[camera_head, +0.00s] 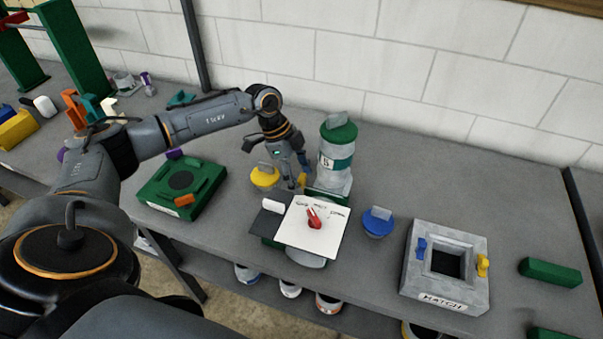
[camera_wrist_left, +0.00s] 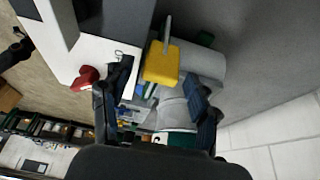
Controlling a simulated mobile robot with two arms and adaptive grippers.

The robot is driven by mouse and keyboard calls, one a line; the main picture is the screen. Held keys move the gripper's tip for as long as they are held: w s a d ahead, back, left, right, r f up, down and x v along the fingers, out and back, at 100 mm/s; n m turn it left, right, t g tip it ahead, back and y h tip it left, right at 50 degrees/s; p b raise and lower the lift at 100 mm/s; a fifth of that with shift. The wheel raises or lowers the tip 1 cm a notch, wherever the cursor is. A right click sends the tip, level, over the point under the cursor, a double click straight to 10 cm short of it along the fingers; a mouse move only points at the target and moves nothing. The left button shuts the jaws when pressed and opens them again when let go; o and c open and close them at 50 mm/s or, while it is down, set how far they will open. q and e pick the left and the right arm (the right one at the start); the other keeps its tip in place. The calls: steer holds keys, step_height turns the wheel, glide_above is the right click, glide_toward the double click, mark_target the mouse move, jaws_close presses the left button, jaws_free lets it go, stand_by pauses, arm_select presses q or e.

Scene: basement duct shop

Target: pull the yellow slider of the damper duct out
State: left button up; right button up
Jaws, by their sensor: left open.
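The damper duct (camera_head: 305,258) stands mid-bench, with a white panel (camera_head: 325,238) and red lever (camera_head: 313,217) on its near side. A small yellow part (camera_head: 302,180), apparently the slider, shows at its back by my fingertips. The wrist view shows a yellow block (camera_wrist_left: 161,64) with a grey tab, beside a grey rounded body, and the red lever (camera_wrist_left: 84,78) at left. My left gripper (camera_head: 299,178) reaches down behind the panel. In the wrist view it (camera_wrist_left: 157,88) is open, with the yellow block between and beyond its fingertips. I cannot tell whether they touch. My right gripper is out of view.
A green-lidded canister (camera_head: 337,162) stands close behind the duct. A yellow lid (camera_head: 264,178) lies left and a blue lid (camera_head: 378,222) right. A green box (camera_head: 183,190) stands further left, a grey hatch box (camera_head: 468,240) further right. Bare bench lies behind the hatch box.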

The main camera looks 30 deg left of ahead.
arm_select(q)
steer(key=shift+d+f, duration=0.2)
steer(key=shift+f, duration=0.2)
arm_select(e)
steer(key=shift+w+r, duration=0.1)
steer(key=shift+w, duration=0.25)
arm_select(q)
steer(key=shift+c, duration=0.5)
jaws_close()
steer(key=s+a, duration=0.1)
steer(key=a, duration=0.5)
steer(key=shift+s+a, duration=0.15)
steer(key=shift+s, duration=0.05)
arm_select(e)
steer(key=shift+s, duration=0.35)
